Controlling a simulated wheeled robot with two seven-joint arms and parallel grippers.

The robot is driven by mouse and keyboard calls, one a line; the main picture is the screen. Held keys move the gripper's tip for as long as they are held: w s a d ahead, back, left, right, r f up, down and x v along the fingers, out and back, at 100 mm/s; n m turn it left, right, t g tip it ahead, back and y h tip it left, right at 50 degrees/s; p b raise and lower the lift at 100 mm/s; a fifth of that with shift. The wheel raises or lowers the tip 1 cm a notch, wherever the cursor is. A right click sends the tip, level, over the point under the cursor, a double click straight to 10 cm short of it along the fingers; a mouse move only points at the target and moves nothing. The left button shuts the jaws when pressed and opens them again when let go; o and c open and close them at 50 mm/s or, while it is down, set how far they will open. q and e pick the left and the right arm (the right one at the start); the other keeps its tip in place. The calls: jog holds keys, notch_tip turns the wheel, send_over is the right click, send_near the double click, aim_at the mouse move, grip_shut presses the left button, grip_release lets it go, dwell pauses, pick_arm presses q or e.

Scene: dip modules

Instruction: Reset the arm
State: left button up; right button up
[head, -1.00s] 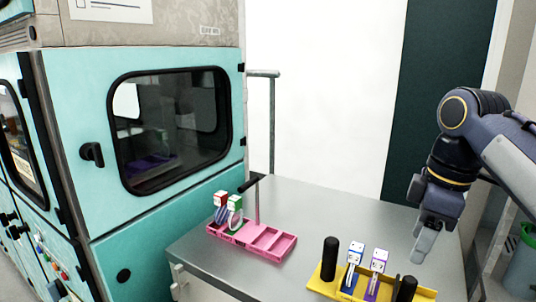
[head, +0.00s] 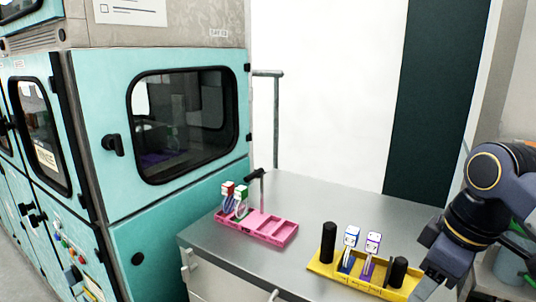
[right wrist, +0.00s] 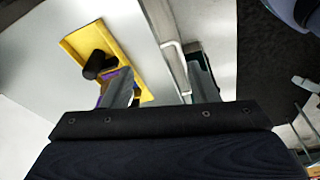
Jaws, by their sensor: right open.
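My right gripper (head: 432,284) is at the lower right of the head view, over the right edge of the metal table. In the right wrist view its two fingers (right wrist: 160,72) are apart with nothing between them. The yellow tray (head: 322,268) holds a blue-and-white module (head: 351,237) and a purple-and-white module (head: 373,243), both upright between black posts. It lies just left of my right gripper. The pink tray (head: 283,233) holds a red-and-white module (head: 228,188) and a green-and-white module (head: 241,193) at its left end. My left gripper is out of view.
A teal machine with a dark window (head: 185,122) stands at the left against the metal table (head: 310,205). A black-topped post (head: 258,174) stands behind the pink tray. The table is clear between and behind the trays.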

jog(key=s+a+f+m+t+y, duration=0.1)
jog(key=s+a+f+m, duration=0.1)
jog(key=s+f+m, duration=0.3)
jog(key=s+a+f+m+t+y, duration=0.1)
jog(key=s+f+m, duration=0.4)
jog(key=f, duration=0.7)
jog(key=shift+s+a+f+t, duration=0.3)
jog(key=shift+s+a+t, duration=0.45)
jog(key=shift+s, duration=0.2)
